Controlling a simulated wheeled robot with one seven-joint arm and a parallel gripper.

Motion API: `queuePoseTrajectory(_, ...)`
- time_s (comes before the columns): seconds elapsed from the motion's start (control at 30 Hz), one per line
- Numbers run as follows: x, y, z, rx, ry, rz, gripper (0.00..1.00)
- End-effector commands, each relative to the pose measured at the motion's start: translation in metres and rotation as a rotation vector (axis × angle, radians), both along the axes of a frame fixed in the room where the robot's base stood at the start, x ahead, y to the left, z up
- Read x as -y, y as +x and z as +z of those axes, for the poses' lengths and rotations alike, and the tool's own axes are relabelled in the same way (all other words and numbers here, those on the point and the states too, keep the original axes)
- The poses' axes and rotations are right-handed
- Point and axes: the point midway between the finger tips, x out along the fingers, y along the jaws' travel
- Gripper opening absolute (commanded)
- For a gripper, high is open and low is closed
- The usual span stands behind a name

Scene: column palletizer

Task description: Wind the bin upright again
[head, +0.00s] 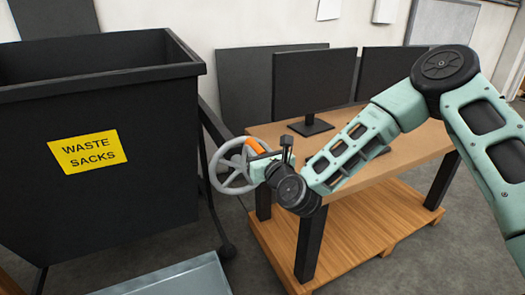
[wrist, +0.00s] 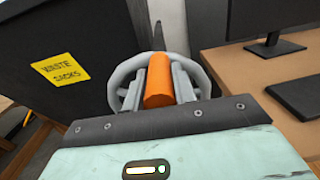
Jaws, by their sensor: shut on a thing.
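A large black bin (head: 110,185) with a yellow "WASTE SACKS" label stands at the left in the head view, tilted slightly. It also shows at the left in the wrist view (wrist: 55,95). A grey spoked handwheel (head: 228,182) is at the bin's right side, and its rim shows in the wrist view (wrist: 125,72). An orange handle (head: 252,147) sticks out from the wheel. My gripper (wrist: 159,82) is shut on the orange handle, one finger on each side of it. In the head view my gripper (head: 262,162) partly covers the wheel's right side.
A wooden table (head: 400,160) with black legs stands right of the wheel, close to my arm. It carries monitors (head: 314,85) and a keyboard (wrist: 298,98). A wooden pallet (head: 345,240) lies beneath it. A grey metal surface (head: 165,280) is at the front below the bin.

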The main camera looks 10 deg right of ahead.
Motion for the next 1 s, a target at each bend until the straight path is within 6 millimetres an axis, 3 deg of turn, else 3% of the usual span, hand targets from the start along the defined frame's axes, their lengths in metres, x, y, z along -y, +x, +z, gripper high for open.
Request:
queuePoseTrajectory(0.03,-0.008,-0.003,0.003,0.001,0.004,0.014,0.01)
queuePoseTrajectory(0.5,-0.034,-0.011,0.004,0.001,0.005,0.016,0.02)
queuePoseTrajectory(0.73,-0.038,-0.013,0.006,0.000,0.006,0.025,0.02)
queuePoseTrajectory(0.77,-0.038,-0.013,0.006,0.000,0.006,0.025,0.33)
queuePoseTrajectory(0.83,-0.038,-0.013,0.006,0.001,0.007,0.025,0.53)
queuePoseTrajectory(1.0,-0.036,-0.012,0.006,0.002,0.006,0.020,0.55)
